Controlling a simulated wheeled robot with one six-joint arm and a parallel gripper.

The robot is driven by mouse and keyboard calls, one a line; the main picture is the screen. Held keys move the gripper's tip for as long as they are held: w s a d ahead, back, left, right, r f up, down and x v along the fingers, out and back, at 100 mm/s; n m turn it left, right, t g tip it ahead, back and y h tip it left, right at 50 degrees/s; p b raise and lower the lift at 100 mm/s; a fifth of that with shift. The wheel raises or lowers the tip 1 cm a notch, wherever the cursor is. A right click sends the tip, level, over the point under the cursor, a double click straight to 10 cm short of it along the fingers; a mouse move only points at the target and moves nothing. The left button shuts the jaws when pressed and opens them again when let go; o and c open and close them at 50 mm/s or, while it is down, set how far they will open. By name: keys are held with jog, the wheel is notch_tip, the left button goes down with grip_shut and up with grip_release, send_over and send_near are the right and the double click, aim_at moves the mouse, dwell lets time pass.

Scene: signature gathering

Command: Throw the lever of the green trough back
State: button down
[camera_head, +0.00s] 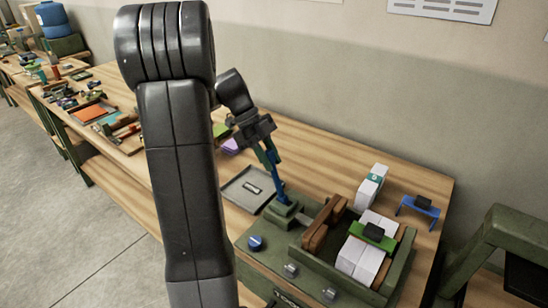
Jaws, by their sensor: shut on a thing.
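The green trough (401,259) stands at the front right of the wooden table, with stacks of white paper and brown blocks in it. A blue lever (278,187) rises from a green block (283,211) at the trough's left end. The lever tilts, its top leaning to the left and away from the trough. My gripper (270,158) is shut on the lever's upper part. My arm's large dark link covers the left middle of the view and hides part of the table.
A blue knob (255,243) and small metal fittings sit along the front of the trough's base. A grey tray (247,188) lies left of the lever. A white paper stack (371,186) and a blue bracket (418,209) stand behind the trough. A green frame (497,236) stands at the right.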

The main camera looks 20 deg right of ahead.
jog(key=shift+w+a+f+g+h, duration=0.25)
jog(key=shift+w+a+g+h, duration=0.1)
jog(key=shift+w+g+h, duration=0.25)
jog(key=c, duration=1.2)
grip_release()
jog(key=shift+w, duration=0.15)
jog(key=v, duration=1.3)
jog(key=shift+w+r, duration=0.25)
jog(key=shift+r, duration=0.05)
jog(key=x, duration=1.4)
jog(key=shift+a, duration=0.2)
